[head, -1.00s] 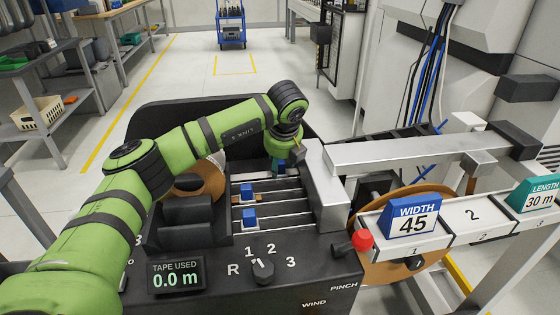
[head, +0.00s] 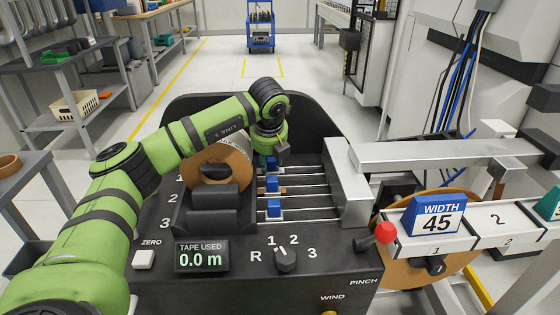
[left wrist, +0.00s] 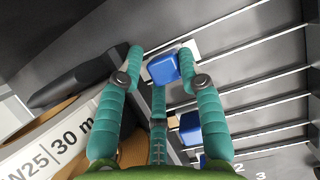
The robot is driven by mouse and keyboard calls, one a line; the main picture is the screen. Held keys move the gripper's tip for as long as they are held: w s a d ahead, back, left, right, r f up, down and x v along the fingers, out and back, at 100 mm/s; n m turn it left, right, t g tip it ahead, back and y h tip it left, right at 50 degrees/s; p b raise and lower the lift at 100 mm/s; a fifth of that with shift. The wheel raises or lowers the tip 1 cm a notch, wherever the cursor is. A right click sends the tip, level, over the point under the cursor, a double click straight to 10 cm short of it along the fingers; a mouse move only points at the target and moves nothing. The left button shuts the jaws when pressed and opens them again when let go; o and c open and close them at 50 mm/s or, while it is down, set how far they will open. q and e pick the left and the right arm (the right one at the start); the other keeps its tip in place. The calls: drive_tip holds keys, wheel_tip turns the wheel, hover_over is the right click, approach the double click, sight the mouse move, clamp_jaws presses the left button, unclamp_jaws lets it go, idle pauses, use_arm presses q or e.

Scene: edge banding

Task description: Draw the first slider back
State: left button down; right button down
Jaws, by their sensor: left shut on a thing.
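My left gripper (head: 272,155) is over the farthest rail of the machine and shut on a blue slider block (head: 271,164). In the left wrist view, the blue block (left wrist: 163,68) sits between the teal fingers (left wrist: 161,62), on a pale base on its rail. The held block is at the left end of its rail, nearly in line with two other blue sliders, the middle one (head: 272,185) and the nearest one (head: 274,208). The gripper partly hides the held block in the head view. My right gripper is not in view.
A tape roll (head: 218,165) stands just left of the rails. A silver block (head: 347,180) closes their right end. In front are the "TAPE USED" display (head: 202,255) reading 0.0 m, a selector knob (head: 286,259) and a red-knobbed lever (head: 384,233).

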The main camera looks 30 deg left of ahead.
use_arm(q)
drive_tip(key=shift+r, duration=0.15)
drive_tip(key=c, duration=1)
unclamp_jaws()
drive_tip(key=v, duration=1.2)
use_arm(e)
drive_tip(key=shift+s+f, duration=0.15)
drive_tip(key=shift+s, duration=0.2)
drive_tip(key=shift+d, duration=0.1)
